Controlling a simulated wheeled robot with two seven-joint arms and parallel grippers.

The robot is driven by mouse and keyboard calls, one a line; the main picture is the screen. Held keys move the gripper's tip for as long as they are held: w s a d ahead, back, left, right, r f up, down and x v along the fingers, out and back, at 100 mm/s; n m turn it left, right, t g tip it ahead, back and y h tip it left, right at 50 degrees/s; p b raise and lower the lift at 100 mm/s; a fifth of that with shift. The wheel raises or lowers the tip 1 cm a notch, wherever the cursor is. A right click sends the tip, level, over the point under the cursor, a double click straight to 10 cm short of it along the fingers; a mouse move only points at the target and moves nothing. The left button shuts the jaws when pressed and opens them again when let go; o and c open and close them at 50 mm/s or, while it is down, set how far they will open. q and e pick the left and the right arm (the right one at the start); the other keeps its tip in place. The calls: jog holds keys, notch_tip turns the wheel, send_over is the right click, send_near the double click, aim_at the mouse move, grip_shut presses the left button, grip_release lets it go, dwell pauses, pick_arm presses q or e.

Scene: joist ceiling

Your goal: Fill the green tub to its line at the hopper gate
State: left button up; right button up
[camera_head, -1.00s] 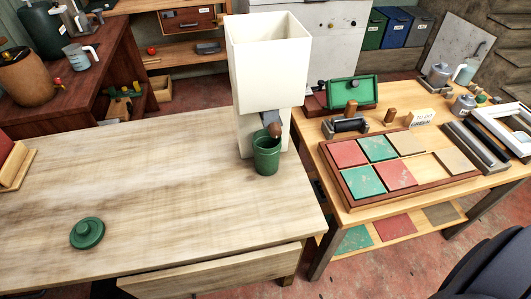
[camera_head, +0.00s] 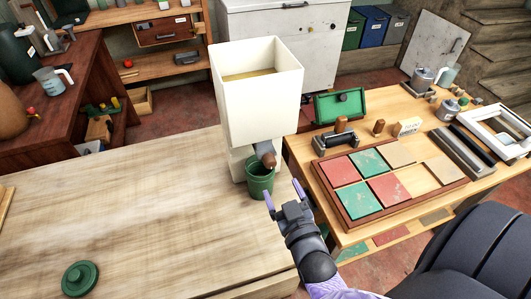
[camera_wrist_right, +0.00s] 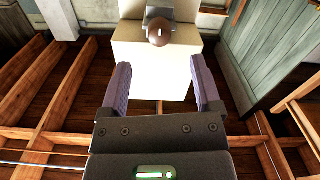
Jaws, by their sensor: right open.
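The green tub (camera_head: 260,183) stands upright on the pale table, under the spout of the white hopper (camera_head: 262,112). Tan material (camera_head: 250,75) shows inside the hopper's open top. The gate's brown knob (camera_head: 270,160) is just above the tub's rim. The tub's fill line and contents cannot be made out. My right gripper (camera_head: 283,193) is open and empty, just right of the tub and below the knob. In the right wrist view, the knob (camera_wrist_right: 158,33) and hopper (camera_wrist_right: 158,68) lie ahead, beyond my parted fingers (camera_wrist_right: 159,78). My left gripper is not in view.
A green lid (camera_head: 80,279) lies on the pale table (camera_head: 130,210) at front left; the table between it and the tub is clear. On the right, a wooden table holds a framed tray (camera_head: 345,226) of coloured tiles, a roller and a green box (camera_head: 326,108).

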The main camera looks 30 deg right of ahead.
aim_at(272, 166)
jog(key=b+x, duration=0.1)
jog(key=x, duration=0.8)
jog(key=shift+s+d+r+b, duration=0.1)
jog(key=shift+r+b, duration=0.05)
jog(key=shift+b, duration=0.2)
jog(key=shift+w, duration=0.4)
jog(key=c, duration=1.1)
jog(key=shift+s, duration=0.1)
